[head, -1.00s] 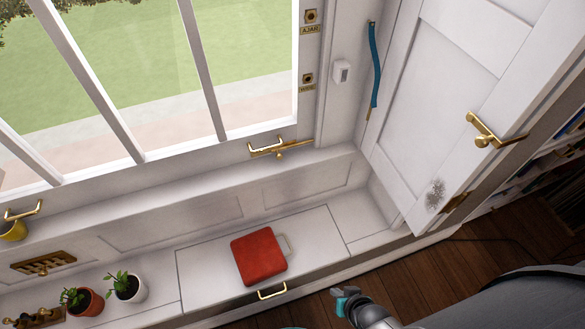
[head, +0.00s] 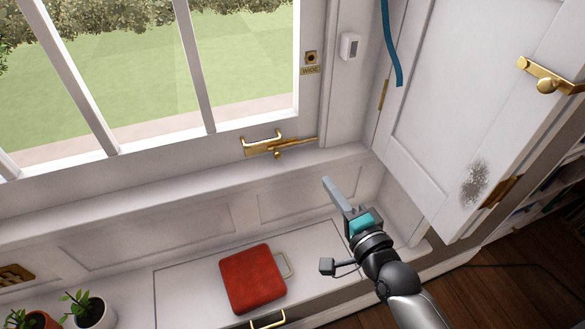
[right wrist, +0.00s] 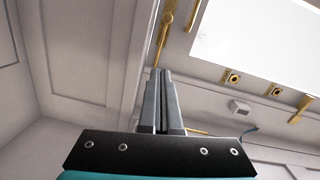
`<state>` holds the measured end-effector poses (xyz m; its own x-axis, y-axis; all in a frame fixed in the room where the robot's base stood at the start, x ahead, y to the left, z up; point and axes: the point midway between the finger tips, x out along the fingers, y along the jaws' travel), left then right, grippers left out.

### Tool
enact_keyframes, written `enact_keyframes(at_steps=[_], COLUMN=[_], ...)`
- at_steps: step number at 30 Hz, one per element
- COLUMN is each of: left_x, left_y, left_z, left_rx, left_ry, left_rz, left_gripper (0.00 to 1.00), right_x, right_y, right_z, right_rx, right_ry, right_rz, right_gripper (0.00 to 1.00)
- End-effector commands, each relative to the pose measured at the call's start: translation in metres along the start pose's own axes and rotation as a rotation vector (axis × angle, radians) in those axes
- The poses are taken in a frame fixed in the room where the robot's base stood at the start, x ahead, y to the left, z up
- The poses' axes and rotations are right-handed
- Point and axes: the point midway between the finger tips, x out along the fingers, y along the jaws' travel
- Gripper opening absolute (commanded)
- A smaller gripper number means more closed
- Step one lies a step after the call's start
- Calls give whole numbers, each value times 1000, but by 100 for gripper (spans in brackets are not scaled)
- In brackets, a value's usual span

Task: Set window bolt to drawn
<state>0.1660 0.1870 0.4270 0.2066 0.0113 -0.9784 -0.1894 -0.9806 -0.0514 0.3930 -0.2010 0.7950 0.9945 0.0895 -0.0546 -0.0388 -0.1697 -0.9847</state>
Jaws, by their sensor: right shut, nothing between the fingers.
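The brass window bolt (head: 285,147) lies along the bottom rail of the window, with a small knob under it and its bar reaching right towards the frame. A brass handle (head: 262,138) sits just above its left part. The bolt also shows at the top of the right wrist view (right wrist: 165,30). My right gripper (head: 328,183) is shut and empty, below and right of the bolt and apart from it. Its fingers stand together in the right wrist view (right wrist: 161,73). My left gripper is not in view.
A red cushion-like object (head: 252,278) lies on the window seat, with potted plants (head: 90,310) at the left. An open white shutter or door panel (head: 455,90) with brass hardware stands at the right. A blue strap (head: 391,45) and a white box (head: 349,46) are near it.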

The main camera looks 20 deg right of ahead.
Motion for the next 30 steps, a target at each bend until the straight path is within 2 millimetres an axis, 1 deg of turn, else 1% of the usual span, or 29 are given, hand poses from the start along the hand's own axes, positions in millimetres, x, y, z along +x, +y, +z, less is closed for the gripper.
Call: enact_keyframes(at_steps=[4,12,17,20,30], left_x=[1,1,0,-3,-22], left_y=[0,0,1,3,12], left_z=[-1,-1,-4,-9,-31], left_rx=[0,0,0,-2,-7], left_ry=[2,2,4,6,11], left_rz=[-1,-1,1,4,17], left_gripper=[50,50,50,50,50], right_x=[0,0,7,18,69], right_y=[-6,-6,-6,-6,-6], right_z=[-1,-1,-1,-1,-1], right_rx=[19,17,17,17,18], right_ry=[2,2,3,3,3], right_rz=[-19,-18,-20,-21,-21], right_gripper=[0,0,0,0,0])
